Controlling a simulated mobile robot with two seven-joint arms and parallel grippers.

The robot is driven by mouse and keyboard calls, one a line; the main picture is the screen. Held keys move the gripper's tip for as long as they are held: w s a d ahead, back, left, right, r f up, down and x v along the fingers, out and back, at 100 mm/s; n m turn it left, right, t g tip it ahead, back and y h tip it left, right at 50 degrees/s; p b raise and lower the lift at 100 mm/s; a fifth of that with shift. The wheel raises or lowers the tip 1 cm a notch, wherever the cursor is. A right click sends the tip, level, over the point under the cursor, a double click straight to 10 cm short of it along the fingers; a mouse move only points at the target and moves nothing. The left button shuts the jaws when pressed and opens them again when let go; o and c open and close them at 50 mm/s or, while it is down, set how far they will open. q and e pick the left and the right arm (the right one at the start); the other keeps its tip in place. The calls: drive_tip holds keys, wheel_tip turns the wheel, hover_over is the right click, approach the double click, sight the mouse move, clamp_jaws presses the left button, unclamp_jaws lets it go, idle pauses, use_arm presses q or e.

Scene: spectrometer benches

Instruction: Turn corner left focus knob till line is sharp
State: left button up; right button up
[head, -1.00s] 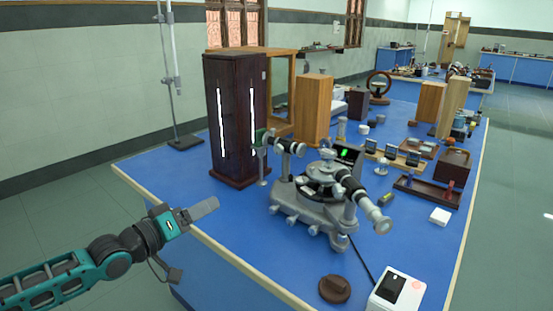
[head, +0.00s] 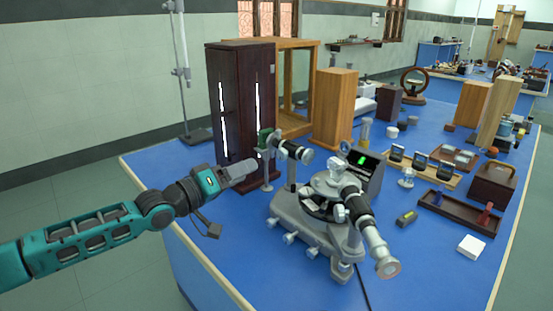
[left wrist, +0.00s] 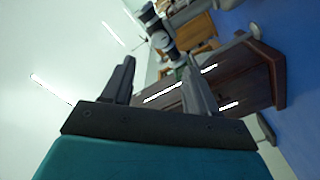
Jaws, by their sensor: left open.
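A grey spectrometer (head: 312,222) stands on the blue bench, with a dark collimator tube (head: 294,150) at its left and a black and silver telescope (head: 364,220) pointing toward the front right. Small silver knobs (head: 288,238) line its base, and a silver knob (head: 340,213) sits beside the telescope; I cannot tell which one is the focus knob. My left gripper (head: 238,172) is in front of the dark cabinet, left of the collimator. In the left wrist view, its two fingers (left wrist: 160,85) are apart and empty, with the tube (left wrist: 155,28) beyond them. No sharp line is visible.
A tall dark cabinet (head: 236,85) with bright slits stands behind the collimator. Wooden blocks (head: 335,105), a small display box (head: 364,168) and a white block (head: 471,246) stand around the spectrometer. The bench is bare along its left front edge.

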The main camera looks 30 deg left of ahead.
sight(280, 156)
use_arm(q)
drive_tip(key=b+x, duration=0.1)
drive_tip(key=x, duration=0.7)
drive_tip(key=shift+w+d+b, duration=0.2)
drive_tip(key=shift+w+b, duration=0.1)
drive_tip(key=shift+w, duration=0.05)
drive_tip(key=shift+x, duration=1)
use_arm(e)
drive_tip(key=shift+w+a+f, duration=0.15)
drive_tip(key=shift+w+a, duration=0.35)
drive_tip(key=shift+w, duration=0.05)
use_arm(q)
drive_tip(key=shift+c, duration=0.3)
drive_tip(key=c, duration=1)
use_arm(e)
drive_tip(key=shift+s+f, duration=0.1)
drive_tip(key=shift+s, duration=0.1)
